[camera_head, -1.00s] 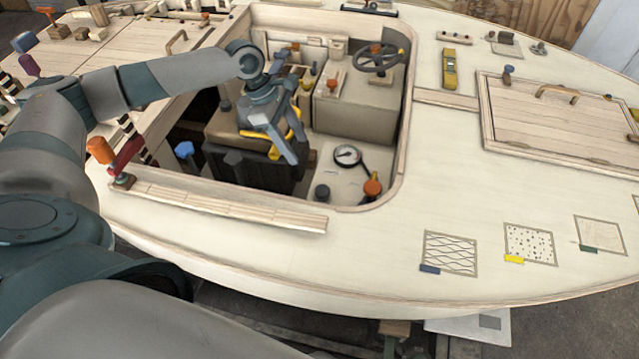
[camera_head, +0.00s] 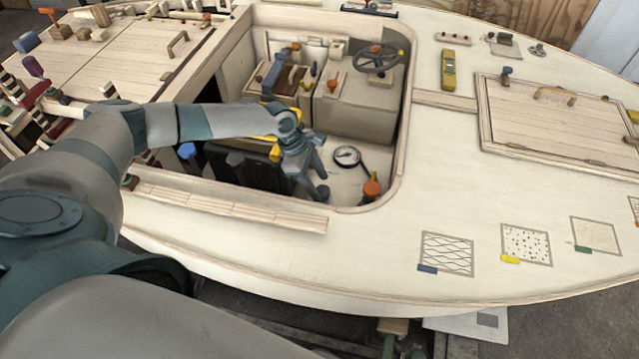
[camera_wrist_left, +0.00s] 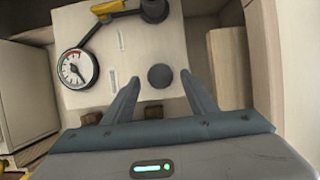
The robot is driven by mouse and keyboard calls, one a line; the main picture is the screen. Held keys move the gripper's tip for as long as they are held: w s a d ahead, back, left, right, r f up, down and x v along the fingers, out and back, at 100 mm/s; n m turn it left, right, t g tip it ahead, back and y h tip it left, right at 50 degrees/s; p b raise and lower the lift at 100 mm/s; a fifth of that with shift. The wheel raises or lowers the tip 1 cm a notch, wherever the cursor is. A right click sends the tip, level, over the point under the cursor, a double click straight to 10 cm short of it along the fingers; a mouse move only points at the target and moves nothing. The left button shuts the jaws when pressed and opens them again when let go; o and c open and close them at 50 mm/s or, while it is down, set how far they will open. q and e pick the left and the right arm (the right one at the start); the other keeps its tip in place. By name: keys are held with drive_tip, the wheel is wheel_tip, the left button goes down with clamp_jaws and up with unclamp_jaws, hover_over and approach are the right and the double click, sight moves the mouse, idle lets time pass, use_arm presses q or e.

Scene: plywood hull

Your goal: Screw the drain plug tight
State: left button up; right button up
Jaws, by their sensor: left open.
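The drain plug appears to be the dark round knob (camera_wrist_left: 160,77) on the pale cockpit floor panel (camera_wrist_left: 105,55). In the left wrist view it sits between the tips of my two fingers, with a gap on each side. My left gripper (camera_head: 312,188) is open and reaches down into the cockpit opening, pointing at the floor panel. In the head view the gripper covers the spot, so I cannot clearly tell the knob from the fingertips there. Contact with the floor cannot be told. My right gripper is not in view.
A round gauge (camera_head: 347,156) lies on the floor beside the gripper, with an orange-topped knob (camera_head: 372,188) close to the right. The cockpit's wooden rim (camera_head: 399,150) bounds the opening. A steering wheel (camera_head: 377,58) stands at the back. A wooden strip (camera_head: 230,208) lies on the near deck.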

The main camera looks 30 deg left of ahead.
use_arm(q)
drive_tip(key=shift+d+f, duration=0.25)
drive_tip(key=shift+f, duration=0.45)
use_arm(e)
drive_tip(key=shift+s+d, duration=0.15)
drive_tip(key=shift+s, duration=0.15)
use_arm(q)
drive_tip(key=c, duration=1.1)
drive_tip(key=shift+o, duration=0.2)
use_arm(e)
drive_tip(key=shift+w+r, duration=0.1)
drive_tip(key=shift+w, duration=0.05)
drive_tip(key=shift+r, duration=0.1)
